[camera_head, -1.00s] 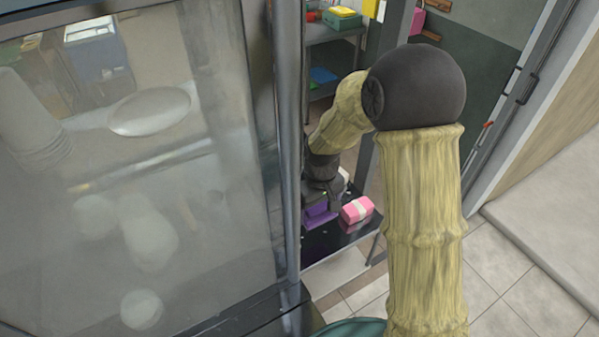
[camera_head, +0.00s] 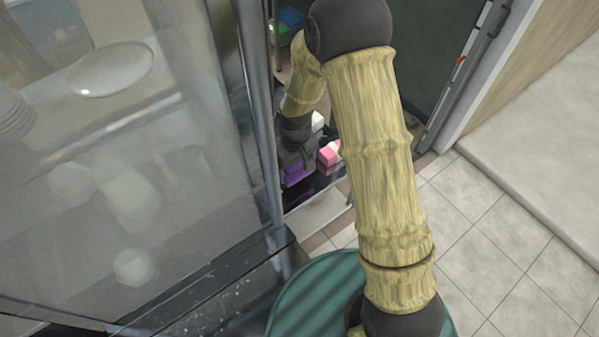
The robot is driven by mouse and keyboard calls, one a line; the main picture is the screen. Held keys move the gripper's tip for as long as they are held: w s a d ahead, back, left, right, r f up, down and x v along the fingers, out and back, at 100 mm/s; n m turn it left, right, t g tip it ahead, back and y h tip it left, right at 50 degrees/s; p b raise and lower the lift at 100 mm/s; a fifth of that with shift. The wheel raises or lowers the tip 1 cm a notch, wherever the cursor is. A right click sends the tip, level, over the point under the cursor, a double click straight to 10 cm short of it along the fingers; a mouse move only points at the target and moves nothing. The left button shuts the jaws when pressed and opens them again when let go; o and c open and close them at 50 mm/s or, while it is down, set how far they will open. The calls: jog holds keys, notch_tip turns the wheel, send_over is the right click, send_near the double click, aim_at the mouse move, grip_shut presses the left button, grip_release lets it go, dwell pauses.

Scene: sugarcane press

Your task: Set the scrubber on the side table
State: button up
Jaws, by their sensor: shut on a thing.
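My gripper (camera_head: 297,163) is at the end of my bent arm, low over a dark tabletop (camera_head: 305,194), which seems to be the side table. It is shut on a purple block (camera_head: 298,175), which appears to be the scrubber. The block is at or just above the tabletop; I cannot tell if it touches. A pink block with a white band (camera_head: 330,153) lies on the tabletop just right of the gripper. A small white thing (camera_head: 317,121) shows behind it. The fingertips are small and partly hidden.
A large glass panel (camera_head: 130,150) with a metal frame post (camera_head: 262,120) stands close on the left. A shelf with a blue item (camera_head: 291,18) is behind. Tiled floor (camera_head: 480,240) is clear on the right, beside a doorway edge (camera_head: 465,75).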

aim_at(296, 174)
jog(key=shift+f+p, duration=0.55)
jog(key=shift+f, duration=1.45)
jog(key=shift+f, duration=0.2)
jog(key=o, duration=0.8)
jog(key=shift+r, duration=0.1)
notch_tip(296, 174, up, 12)
jog(key=b, duration=0.3)
jog(key=shift+r, duration=0.15)
